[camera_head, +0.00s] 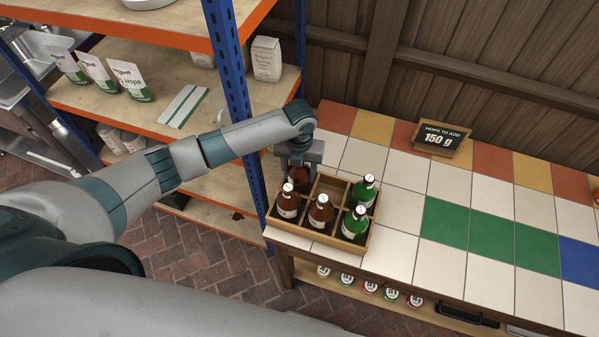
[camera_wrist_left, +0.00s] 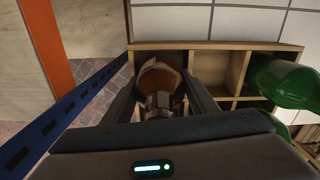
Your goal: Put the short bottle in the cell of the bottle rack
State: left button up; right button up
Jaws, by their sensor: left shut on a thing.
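A wooden bottle rack (camera_head: 333,246) stands on the tiled counter, divided into cells. My left gripper (camera_head: 299,160) points down over its back left cell, shut on a brown bottle (camera_head: 299,178). The bottle also shows between the fingers in the left wrist view (camera_wrist_left: 158,82). It looks upright and at least partly within that cell; whether its base touches the bottom is hidden. Two brown bottles (camera_head: 320,213) fill the front left and front middle cells. Two green bottles (camera_head: 355,223) fill the right column. The back middle cell looks empty. My right gripper is out of view.
A blue shelf post (camera_head: 232,80) and wooden shelves with pouches (camera_head: 131,80) stand close on the left. A sign reading 150 g (camera_head: 441,139) stands at the back of the counter. The tiles right of the rack are clear. Several bottle caps show on the shelf below.

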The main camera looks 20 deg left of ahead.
pick_arm(q)
jog(key=shift+f, duration=0.1)
jog(key=o, duration=1.5)
jog(key=shift+d, duration=0.1)
jog(key=shift+c, duration=0.2)
jog(key=shift+o, duration=0.3)
jog(key=shift+r, duration=0.2)
